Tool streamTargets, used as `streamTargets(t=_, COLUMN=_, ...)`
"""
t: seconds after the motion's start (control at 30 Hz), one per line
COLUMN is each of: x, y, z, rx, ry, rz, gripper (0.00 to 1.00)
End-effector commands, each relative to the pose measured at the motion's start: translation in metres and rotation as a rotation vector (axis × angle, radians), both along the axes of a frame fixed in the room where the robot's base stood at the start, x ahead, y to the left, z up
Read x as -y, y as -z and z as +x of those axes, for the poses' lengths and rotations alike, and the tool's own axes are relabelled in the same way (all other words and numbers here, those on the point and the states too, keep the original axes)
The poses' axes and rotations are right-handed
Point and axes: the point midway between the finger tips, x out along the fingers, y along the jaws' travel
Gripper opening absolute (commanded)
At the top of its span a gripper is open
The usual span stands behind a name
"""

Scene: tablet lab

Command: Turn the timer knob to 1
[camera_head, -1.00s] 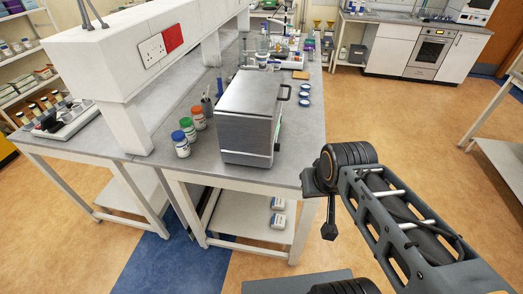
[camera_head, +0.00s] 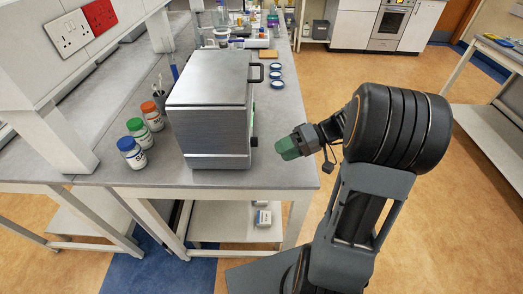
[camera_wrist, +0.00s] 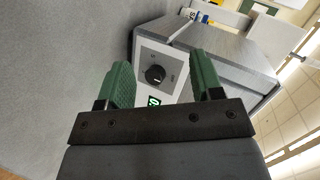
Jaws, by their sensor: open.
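The metal box-shaped machine (camera_head: 208,120) stands on the grey bench. A small green display (camera_wrist: 154,101) is beside the knob. My gripper (camera_wrist: 163,80) is open, with its two green fingers apart and the knob seen in the gap between them. In the head view my gripper (camera_head: 288,147) is right of the machine, apart from it.
Jars with blue (camera_head: 131,153), green (camera_head: 139,132) and orange lids (camera_head: 152,115) stand left of the machine. The floor right of the bench (camera_head: 460,215) is clear.

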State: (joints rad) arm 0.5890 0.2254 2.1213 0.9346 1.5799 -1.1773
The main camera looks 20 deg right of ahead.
Motion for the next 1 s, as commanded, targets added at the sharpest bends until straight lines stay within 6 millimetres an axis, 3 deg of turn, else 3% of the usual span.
streamTargets(t=0.03, x=0.016, y=0.016, z=0.008, rx=0.053, ry=0.036, rz=0.085, gripper=0.6)
streamTargets(t=0.2, x=0.056, y=0.03, z=0.026, rx=0.258, ry=0.14, rz=0.267, gripper=0.6)
streamTargets(t=0.4, x=0.074, y=0.036, z=0.035, rx=0.379, ry=0.205, rz=0.34, gripper=0.6)
streamTargets(t=0.57, x=0.056, y=0.034, z=0.043, rx=0.393, ry=0.21, rz=0.349, gripper=0.6)
streamTargets(t=1.0, x=-0.019, y=0.034, z=0.073, rx=0.391, ry=0.207, rz=0.345, gripper=0.6)
